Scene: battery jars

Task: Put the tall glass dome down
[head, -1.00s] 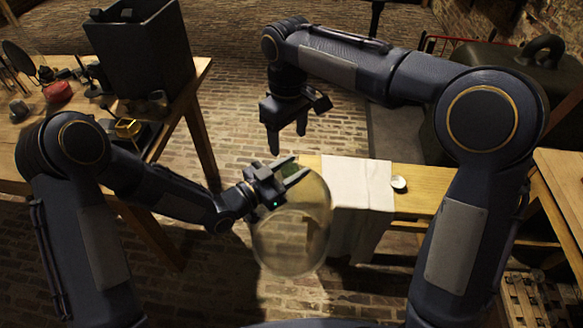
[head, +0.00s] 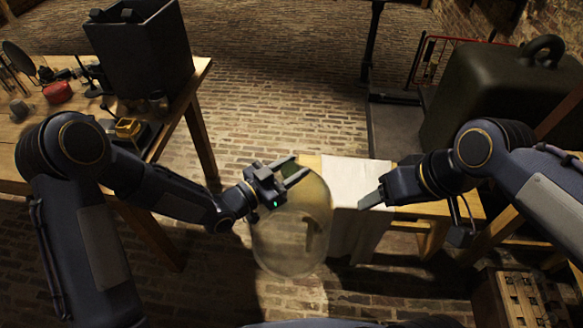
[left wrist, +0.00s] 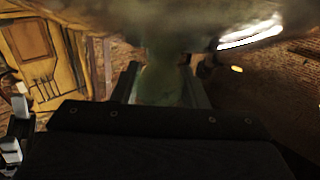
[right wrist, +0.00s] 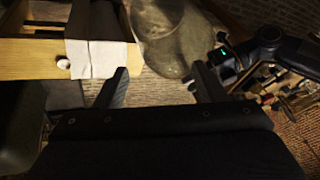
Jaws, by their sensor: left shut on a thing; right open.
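The tall glass dome (head: 290,240) hangs clear in front of the wooden bench (head: 440,210), overlapping its left end and the white cloth (head: 352,185) in the head view. My left gripper (head: 296,168) is shut on its upper end. In the left wrist view the glass (left wrist: 170,75) is dark and blurred between the fingers. My right gripper (head: 370,200) is open and empty, to the right of the dome and over the cloth. The dome also shows in the right wrist view (right wrist: 178,45), beyond that gripper's fingers (right wrist: 160,85).
The cloth drapes over the bench's front edge. A small white object (right wrist: 63,64) lies on the bench beside it. A cluttered table (head: 30,120) with a dark bin (head: 145,50) stands left. A large dark weight-like block (head: 500,100) stands back right, and a wooden crate (head: 505,300) front right.

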